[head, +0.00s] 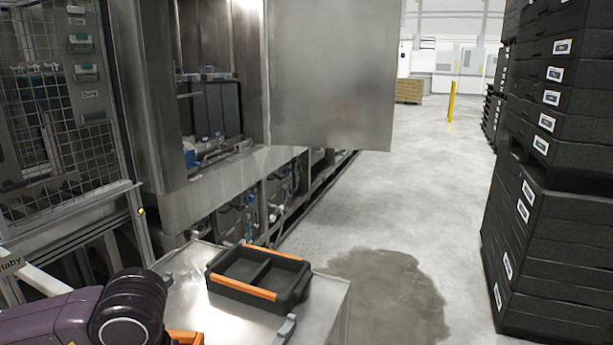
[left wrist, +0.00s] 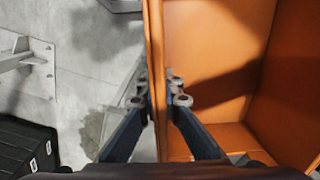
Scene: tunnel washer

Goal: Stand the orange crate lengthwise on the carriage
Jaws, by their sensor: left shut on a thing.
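The orange crate (left wrist: 208,50) fills the right of the left wrist view, its hollow inside facing the camera. My left gripper (left wrist: 158,100) is shut on the crate's wall, with one finger on each side of it. In the head view only a small orange piece (head: 186,337) shows at the bottom beside my left arm, likely the same crate. My left gripper is hidden there. A metal-topped stand (head: 190,292) is at the bottom centre; I cannot tell if it is the carriage. My right gripper is not in view.
A black tray with orange edges (head: 232,286) lies on the metal top. The steel washer (head: 210,190) stands behind, its large panel (head: 333,75) jutting right. Black crates (head: 555,225) are stacked at the right. Open floor with a dark wet patch (head: 385,290) lies between.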

